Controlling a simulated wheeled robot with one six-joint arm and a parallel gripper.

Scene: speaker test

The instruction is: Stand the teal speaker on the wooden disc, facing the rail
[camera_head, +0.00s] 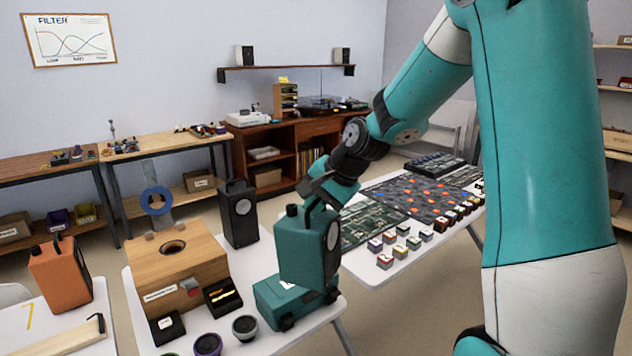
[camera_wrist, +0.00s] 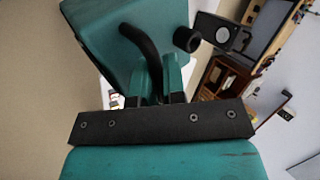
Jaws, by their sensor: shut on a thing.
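The teal speaker (camera_head: 303,250) is upright in the head view, with its dark-rimmed grey driver face turned to the right. My gripper (camera_head: 318,200) is shut on its top handle from above. In the wrist view, the speaker (camera_wrist: 110,28) shows beyond my gripper (camera_wrist: 163,88), whose fingers are closed at the black curved handle (camera_wrist: 141,52). Below the speaker is a teal case (camera_head: 268,298) with black feet at the table's front right corner; I cannot tell whether they touch. I cannot make out a wooden disc or a rail for certain.
A black speaker (camera_head: 239,222) and a wooden box with a round hole (camera_head: 205,252) stand to the left. Small dark pots (camera_head: 244,328) sit in front. An orange speaker (camera_head: 58,282) is at far left. Small blocks (camera_head: 385,262) and circuit boards crowd the right table.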

